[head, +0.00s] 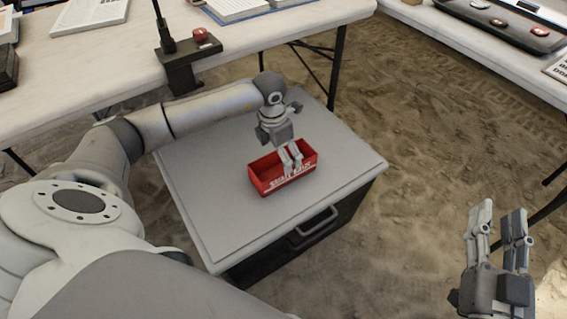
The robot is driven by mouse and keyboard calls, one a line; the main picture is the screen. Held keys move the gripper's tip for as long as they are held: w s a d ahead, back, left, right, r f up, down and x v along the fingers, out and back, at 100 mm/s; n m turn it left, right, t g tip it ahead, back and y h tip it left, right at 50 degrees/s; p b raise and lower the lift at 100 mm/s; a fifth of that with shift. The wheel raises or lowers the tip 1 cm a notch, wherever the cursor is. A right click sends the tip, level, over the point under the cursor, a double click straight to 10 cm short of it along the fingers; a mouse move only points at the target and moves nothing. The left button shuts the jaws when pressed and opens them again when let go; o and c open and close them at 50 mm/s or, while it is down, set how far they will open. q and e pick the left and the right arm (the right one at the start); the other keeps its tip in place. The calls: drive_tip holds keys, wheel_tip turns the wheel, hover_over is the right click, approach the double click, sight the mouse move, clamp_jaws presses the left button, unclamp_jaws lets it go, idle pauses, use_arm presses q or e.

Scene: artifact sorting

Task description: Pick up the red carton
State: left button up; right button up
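The red carton (265,178) is an open-topped box with white lettering on its near side. It sits upright on the grey lid of a low case. My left gripper (292,172) points down at the carton's near long wall, its fingers overlapping the wall and lettering. The two fingers are close together; I cannot tell whether they pinch the wall. My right gripper (499,215) is at the lower right, fingers up and apart, empty and away from the carton.
The low grey case (215,215) has a front handle (315,225). A white table (105,60) with books and a clamped stand (180,60) is behind it. Another table (480,45) with a dark tray is at upper right. Sandy ground between is clear.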

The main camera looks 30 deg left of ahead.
sight(266, 174)
use_arm(q)
drive_tip(key=shift+f, duration=0.55)
drive_tip(key=f+b, duration=0.1)
drive_tip(key=f, duration=0.1)
drive_tip(key=w+f+b, duration=0.1)
drive_tip(key=f, duration=0.1)
drive_tip(key=shift+w+f, duration=0.1)
drive_tip(key=shift+f, duration=0.2)
use_arm(e)
drive_tip(key=s+r+t+y, duration=0.2)
drive_tip(key=s+r+t, duration=0.2)
drive_tip(key=r, duration=0.5)
drive_tip(key=shift+s+r+t, duration=0.2)
drive_tip(key=shift+s+t, duration=0.05)
drive_tip(key=shift+t, duration=0.95)
use_arm(q)
drive_tip(key=c, duration=1.1)
drive_tip(key=shift+o, duration=0.2)
drive_tip(key=shift+r, duration=0.15)
use_arm(e)
drive_tip(key=shift+w, duration=0.1)
